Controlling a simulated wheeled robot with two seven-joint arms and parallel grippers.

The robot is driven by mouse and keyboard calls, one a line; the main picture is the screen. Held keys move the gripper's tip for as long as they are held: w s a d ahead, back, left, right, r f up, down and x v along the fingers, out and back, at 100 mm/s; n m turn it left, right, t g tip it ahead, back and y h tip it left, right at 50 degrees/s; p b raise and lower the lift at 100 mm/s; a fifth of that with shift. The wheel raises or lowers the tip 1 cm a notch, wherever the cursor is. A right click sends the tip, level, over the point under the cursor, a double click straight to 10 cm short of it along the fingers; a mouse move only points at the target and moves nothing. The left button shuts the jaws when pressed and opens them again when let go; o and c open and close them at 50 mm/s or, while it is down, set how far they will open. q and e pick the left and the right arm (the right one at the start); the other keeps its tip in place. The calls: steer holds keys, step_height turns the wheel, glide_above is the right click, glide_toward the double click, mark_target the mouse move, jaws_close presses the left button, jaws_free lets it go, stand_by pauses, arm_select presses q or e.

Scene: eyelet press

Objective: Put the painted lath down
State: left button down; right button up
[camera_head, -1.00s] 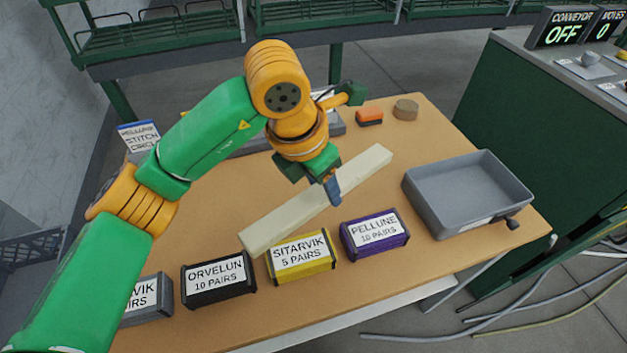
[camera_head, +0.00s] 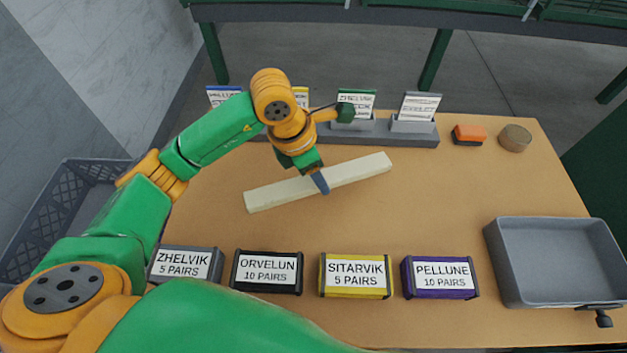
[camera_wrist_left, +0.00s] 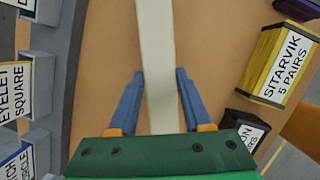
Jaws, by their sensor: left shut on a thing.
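The painted lath (camera_head: 358,171) is a long cream-white bar, lying slantwise over the middle of the brown table (camera_head: 430,200). My left gripper (camera_head: 319,182) is over the lath's middle, pointing down, shut on it. In the left wrist view the lath (camera_wrist_left: 157,45) runs between the two blue fingers of the left gripper (camera_wrist_left: 160,90) and reaches past the top edge. I cannot tell whether the lath's underside touches the table. My right gripper is not in view.
A front row holds the Zhelvik (camera_head: 185,264), Orvelun (camera_head: 268,271), Sitarvik (camera_head: 356,275) and Pellune (camera_head: 440,277) boxes. A grey tray (camera_head: 492,250) stands at right. Behind are card holders (camera_head: 412,125), an orange-black block (camera_head: 469,135) and a round brown block (camera_head: 515,138).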

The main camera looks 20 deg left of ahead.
mark_target(309, 179)
arm_select(q)
steer(key=f, duration=0.2)
steer(key=a+f, duration=0.1)
steer(key=shift+s+f+p, duration=0.1)
steer(key=shift+f+p, duration=0.3)
steer(key=shift+f, duration=0.4)
steer(key=shift+c, duration=1.7)
jaws_free()
steer(key=v, duration=1.2)
